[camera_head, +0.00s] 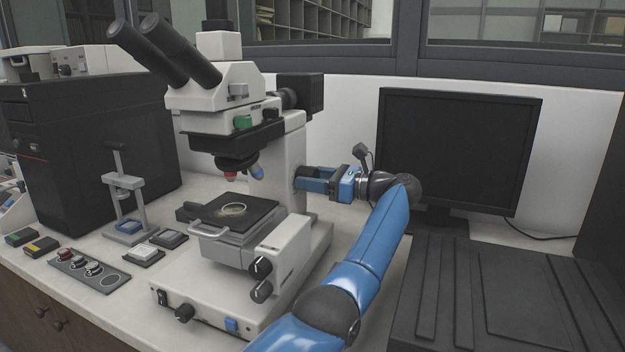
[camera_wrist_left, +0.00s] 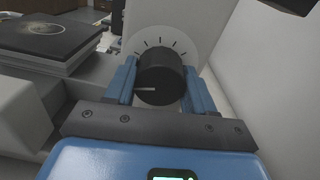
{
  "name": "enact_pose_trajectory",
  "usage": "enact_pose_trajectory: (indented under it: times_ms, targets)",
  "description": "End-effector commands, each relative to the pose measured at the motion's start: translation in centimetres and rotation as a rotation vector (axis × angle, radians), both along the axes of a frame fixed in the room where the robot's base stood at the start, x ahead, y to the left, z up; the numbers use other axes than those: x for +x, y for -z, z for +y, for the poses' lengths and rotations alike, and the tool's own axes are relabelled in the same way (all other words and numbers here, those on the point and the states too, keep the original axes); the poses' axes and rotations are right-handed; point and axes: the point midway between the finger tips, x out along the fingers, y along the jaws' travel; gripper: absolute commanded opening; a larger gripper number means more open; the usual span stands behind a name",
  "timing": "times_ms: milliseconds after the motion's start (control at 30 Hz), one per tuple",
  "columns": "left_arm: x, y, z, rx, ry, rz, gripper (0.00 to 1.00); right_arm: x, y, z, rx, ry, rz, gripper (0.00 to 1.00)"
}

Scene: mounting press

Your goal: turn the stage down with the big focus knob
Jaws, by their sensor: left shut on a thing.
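The big focus knob (camera_head: 308,171) is a black cylinder on the right side of the white microscope (camera_head: 293,150). In the left wrist view the knob (camera_wrist_left: 162,72) has a pale pointer line aimed left, in front of a white dial with dark ticks. My left gripper (camera_head: 305,180) is shut on the knob, one blue finger on each side of it. The black stage (camera_head: 262,216) sits under the objectives, apart from them, with a pale ring-shaped specimen (camera_head: 234,209) on it; the stage also shows in the left wrist view (camera_wrist_left: 40,62). My right gripper is not in view.
A dark monitor (camera_head: 455,150) stands behind and right of my left arm. A small press stand (camera_head: 122,190), small trays and a strip of objectives (camera_head: 88,268) lie left of the microscope. A black ridged case (camera_head: 510,295) fills the front right.

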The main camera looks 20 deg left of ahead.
Motion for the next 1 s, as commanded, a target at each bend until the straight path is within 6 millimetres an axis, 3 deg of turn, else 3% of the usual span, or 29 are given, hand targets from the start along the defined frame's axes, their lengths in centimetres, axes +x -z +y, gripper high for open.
enact_pose_trajectory:
  times_ms: [533,567,700,1000]
  targets:
    - [-0.04,0.39,-0.07,-0.005,-0.003,-0.019,0.24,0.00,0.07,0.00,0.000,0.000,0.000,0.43]
    - [-0.04,0.39,-0.07,-0.005,-0.003,-0.018,0.59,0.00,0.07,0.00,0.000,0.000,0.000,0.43]
    - [-0.03,0.27,-0.05,-0.004,-0.002,-0.020,0.80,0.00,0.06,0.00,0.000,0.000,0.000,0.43]
    - [-0.02,0.03,-0.02,-0.002,-0.001,-0.022,0.80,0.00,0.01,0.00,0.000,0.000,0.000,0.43]
